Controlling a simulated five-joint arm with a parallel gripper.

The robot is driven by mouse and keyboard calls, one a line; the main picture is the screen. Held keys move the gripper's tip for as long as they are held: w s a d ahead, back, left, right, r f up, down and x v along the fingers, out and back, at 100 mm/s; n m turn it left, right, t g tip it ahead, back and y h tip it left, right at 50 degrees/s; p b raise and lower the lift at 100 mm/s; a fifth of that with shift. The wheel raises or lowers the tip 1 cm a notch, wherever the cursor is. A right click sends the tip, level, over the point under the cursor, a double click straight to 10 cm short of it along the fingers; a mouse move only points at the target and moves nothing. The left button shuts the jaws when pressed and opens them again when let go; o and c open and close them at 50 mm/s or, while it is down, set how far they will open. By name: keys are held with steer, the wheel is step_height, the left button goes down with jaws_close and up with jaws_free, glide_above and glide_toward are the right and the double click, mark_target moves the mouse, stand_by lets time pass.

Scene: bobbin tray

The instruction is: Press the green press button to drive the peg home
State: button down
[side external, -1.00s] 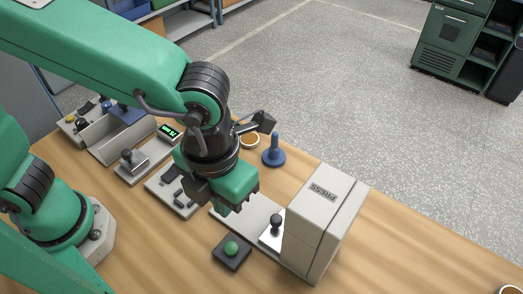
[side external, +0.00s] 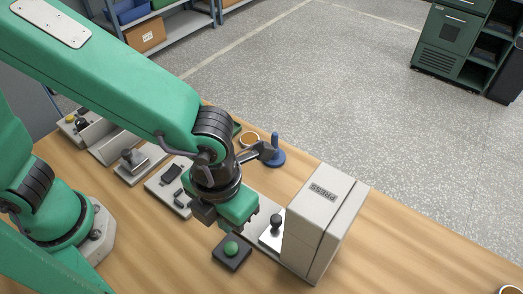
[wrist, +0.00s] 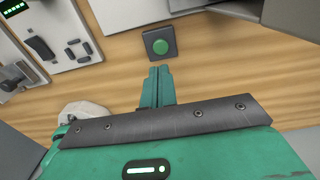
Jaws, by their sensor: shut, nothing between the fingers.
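The green press button (side external: 231,248) sits on a dark square base on the table, in front of the press. It also shows in the wrist view (wrist: 160,46), just beyond my fingertips. My gripper (side external: 236,228) is shut and empty, pointing down, and stands very near the button on its far side in the side view. In the wrist view the closed green fingers (wrist: 160,72) end short of the button base. The press (side external: 318,222) is a light grey block marked PRESS. A dark round-topped peg (side external: 276,221) stands on the bright plate at its foot.
A blue knobbed piece (side external: 275,152) stands behind my gripper, near a round brown-topped dish (side external: 249,139). Several grey fixtures line the table's left side, including one with a dark-handled block (side external: 134,160).

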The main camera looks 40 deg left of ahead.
mark_target(230, 247)
steer(key=shift+f, duration=4.2)
steer(key=shift+s+a+f, duration=0.1)
steer(key=shift+f, duration=0.9)
step_height(230, 247, up, 15)
steer(key=shift+d+f, duration=0.15)
steer(key=shift+d, duration=0.1)
steer(key=shift+w, duration=0.2)
